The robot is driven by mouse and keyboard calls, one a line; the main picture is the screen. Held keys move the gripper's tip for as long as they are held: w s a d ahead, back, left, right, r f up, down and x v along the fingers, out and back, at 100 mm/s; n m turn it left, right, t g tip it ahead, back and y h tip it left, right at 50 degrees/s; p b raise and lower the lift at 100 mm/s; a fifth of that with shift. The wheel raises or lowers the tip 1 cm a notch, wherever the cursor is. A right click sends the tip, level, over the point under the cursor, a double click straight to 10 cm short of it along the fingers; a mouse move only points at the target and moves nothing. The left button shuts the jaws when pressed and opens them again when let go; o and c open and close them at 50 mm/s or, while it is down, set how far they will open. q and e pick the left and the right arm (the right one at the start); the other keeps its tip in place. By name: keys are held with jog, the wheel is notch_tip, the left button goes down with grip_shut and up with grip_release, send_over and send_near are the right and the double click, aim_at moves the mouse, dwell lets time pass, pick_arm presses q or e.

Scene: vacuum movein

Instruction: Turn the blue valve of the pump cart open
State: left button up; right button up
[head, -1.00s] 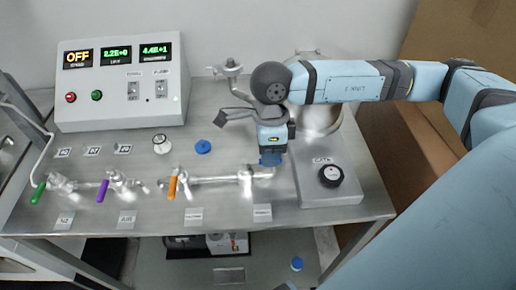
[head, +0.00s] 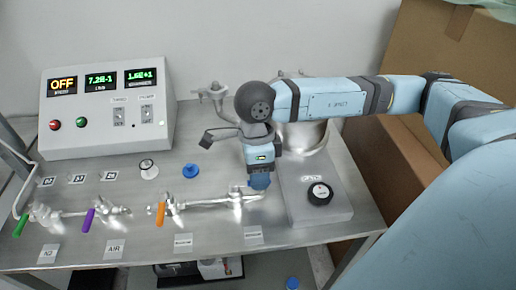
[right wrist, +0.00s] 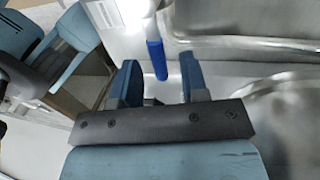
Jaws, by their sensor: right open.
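The blue valve handle (right wrist: 157,58) shows in the right wrist view as an upright-looking blue bar, just beyond and between the fingertips. My right gripper (right wrist: 160,80) is open, with one finger on each side of the handle's line; I cannot tell whether either touches it. In the head view my right gripper (head: 260,180) points down over the right end of the silver pipe line (head: 205,202) on the pump cart (head: 320,245). The blue handle cannot be made out there, as the gripper covers that spot. My left gripper is out of view.
Green (head: 20,225), purple (head: 88,220) and orange (head: 160,214) handles sit along the pipes to the left. A blue cap (head: 190,170) lies on the bench. A control box (head: 105,110) stands behind. A gauge block (head: 315,205) is close to the gripper's right.

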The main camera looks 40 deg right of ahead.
notch_tip(320, 180, up, 13)
jog(key=w+d, duration=0.1)
jog(key=w, duration=0.1)
jog(key=shift+d, duration=0.2)
jog(key=shift+a, duration=0.1)
dwell(0.4)
